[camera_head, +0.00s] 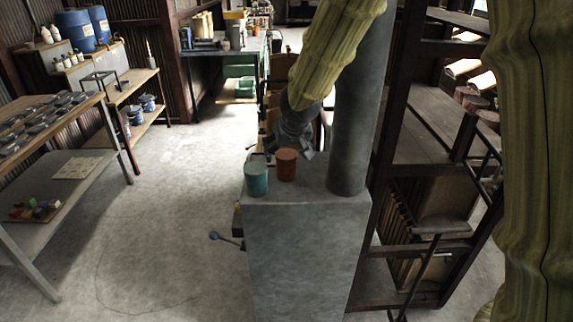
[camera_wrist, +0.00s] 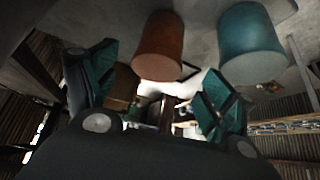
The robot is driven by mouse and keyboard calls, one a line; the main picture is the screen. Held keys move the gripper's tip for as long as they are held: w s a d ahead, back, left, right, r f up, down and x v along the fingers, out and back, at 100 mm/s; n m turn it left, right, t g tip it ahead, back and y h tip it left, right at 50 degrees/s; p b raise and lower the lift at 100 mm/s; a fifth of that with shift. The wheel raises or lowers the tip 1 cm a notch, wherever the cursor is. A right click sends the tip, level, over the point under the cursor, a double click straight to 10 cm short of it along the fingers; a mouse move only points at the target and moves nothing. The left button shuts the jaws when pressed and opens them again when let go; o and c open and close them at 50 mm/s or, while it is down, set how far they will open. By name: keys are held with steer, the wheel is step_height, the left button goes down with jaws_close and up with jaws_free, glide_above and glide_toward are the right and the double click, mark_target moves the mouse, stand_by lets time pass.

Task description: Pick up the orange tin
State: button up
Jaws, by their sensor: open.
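The orange tin (camera_head: 287,167) stands upright on the grey block top (camera_head: 312,192), with the teal tin (camera_head: 256,179) close by at its front left. My gripper (camera_head: 288,145) is behind the orange tin in the head view, and its fingertips are partly hidden. In the wrist view my gripper (camera_wrist: 160,80) is open and empty, its green-padded fingers spread. There the orange tin (camera_wrist: 160,48) is ahead of the gap between the fingers, apart from them. The teal tin (camera_wrist: 251,45) is to its right, beyond the right finger.
A thick grey column (camera_head: 358,110) rises from the block just right of the tins. A dark shelf rack (camera_head: 440,120) stands farther right. Low tables (camera_head: 60,172) stand at the left, with clear floor (camera_head: 165,215) between them and the block.

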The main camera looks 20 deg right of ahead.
mark_target(287, 154)
steer(key=shift+p+x, duration=0.6)
steer(key=shift+x, duration=1.9)
steer(key=shift+w+d+r, duration=0.1)
steer(key=shift+d, duration=0.05)
steer(key=c, duration=1.3)
steer(key=shift+r, duration=0.1)
